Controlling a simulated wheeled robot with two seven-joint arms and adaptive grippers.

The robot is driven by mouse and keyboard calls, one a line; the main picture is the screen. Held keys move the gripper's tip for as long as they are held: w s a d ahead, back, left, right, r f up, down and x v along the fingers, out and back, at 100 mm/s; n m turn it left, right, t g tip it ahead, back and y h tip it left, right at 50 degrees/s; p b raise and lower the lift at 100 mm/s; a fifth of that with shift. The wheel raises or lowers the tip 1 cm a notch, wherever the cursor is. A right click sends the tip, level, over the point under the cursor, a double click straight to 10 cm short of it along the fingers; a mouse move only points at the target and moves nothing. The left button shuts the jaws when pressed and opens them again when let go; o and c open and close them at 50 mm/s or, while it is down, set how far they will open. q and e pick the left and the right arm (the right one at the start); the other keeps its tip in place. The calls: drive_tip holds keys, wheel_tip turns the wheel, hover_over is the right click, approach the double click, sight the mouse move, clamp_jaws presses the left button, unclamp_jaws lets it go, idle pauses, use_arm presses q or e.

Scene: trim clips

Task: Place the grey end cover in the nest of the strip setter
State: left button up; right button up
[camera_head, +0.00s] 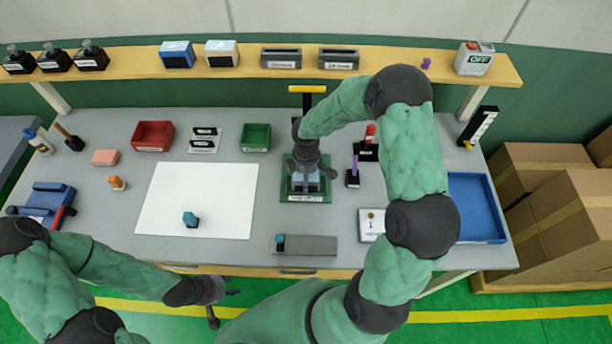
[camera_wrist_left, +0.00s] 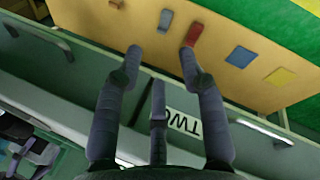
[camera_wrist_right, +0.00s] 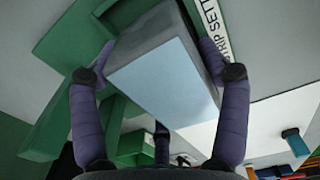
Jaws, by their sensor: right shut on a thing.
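The strip setter (camera_head: 290,190) is a green press with a black post and a yellow T-handle (camera_head: 307,89), at the middle of the bench. My right gripper (camera_head: 309,172) points down over its base. In the right wrist view my right gripper (camera_wrist_right: 160,85) is shut on the grey end cover (camera_wrist_right: 165,80), a block with a pale blue-grey face. The cover is over or in the nest; whether it is seated cannot be told, as the gripper hides much of the nest. My left gripper (camera_head: 215,298) is open and empty in front of the bench edge; its spread fingers show in the left wrist view (camera_wrist_left: 160,60).
A white sheet (camera_head: 170,215) with a small teal-and-dark piece (camera_head: 190,219) lies left of the setter. A grey block fixture (camera_head: 310,245) is at the front edge. A purple-handled tool (camera_head: 354,172) stands close right of the setter. A blue tray (camera_head: 478,205) is at right.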

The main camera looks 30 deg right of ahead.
drive_tip(key=shift+f, duration=0.15)
drive_tip(key=o, duration=1.2)
drive_tip(key=shift+o, duration=0.2)
wheel_tip(320, 180, up, 12)
drive_tip(key=shift+r+p, duration=0.15)
drive_tip(key=shift+p, duration=0.6)
